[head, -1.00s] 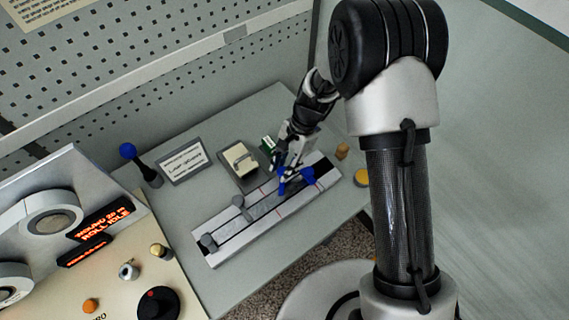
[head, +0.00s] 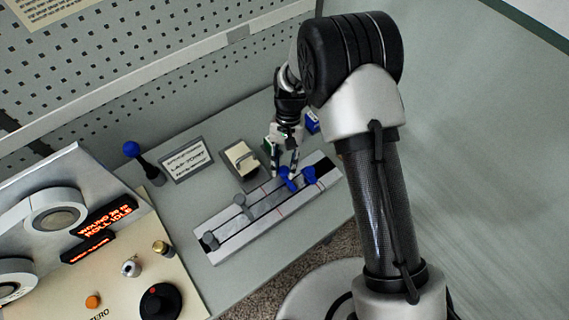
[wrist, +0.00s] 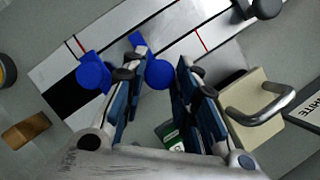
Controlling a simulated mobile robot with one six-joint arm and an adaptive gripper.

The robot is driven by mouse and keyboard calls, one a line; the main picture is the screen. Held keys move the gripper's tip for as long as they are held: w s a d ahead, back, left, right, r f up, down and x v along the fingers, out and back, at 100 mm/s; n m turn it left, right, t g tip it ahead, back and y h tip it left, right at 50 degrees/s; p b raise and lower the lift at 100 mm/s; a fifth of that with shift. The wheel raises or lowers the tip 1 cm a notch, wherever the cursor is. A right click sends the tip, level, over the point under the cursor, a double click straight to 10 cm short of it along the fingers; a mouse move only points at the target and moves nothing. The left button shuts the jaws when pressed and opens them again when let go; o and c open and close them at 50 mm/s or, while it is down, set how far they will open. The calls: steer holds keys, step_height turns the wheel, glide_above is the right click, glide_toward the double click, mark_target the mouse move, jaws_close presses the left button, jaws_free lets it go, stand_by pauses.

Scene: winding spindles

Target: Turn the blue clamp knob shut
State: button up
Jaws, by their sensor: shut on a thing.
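The blue clamp knob (head: 287,179) is on the grey rail fixture (head: 215,249) on the bench. In the wrist view the round knob (wrist: 158,73) sits between the fingers of my gripper (wrist: 160,85), close against the left finger. My gripper (head: 283,168) points down at the rail and is shut on the knob. Another blue clamp part (head: 309,175) stands just right of it on the rail; it shows left of the fingers in the wrist view (wrist: 93,74). The exact finger contact is partly hidden.
A cream block with a metal handle (head: 241,160) stands close behind the rail. A label stand (head: 186,161) and a blue-ball lever (head: 131,149) are farther left. A control panel (head: 120,295) fills the lower left.

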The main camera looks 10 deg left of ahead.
stand_by(0.5)
steer(key=o, duration=1)
steer(key=v, duration=1.2)
steer(key=shift+s, duration=0.1)
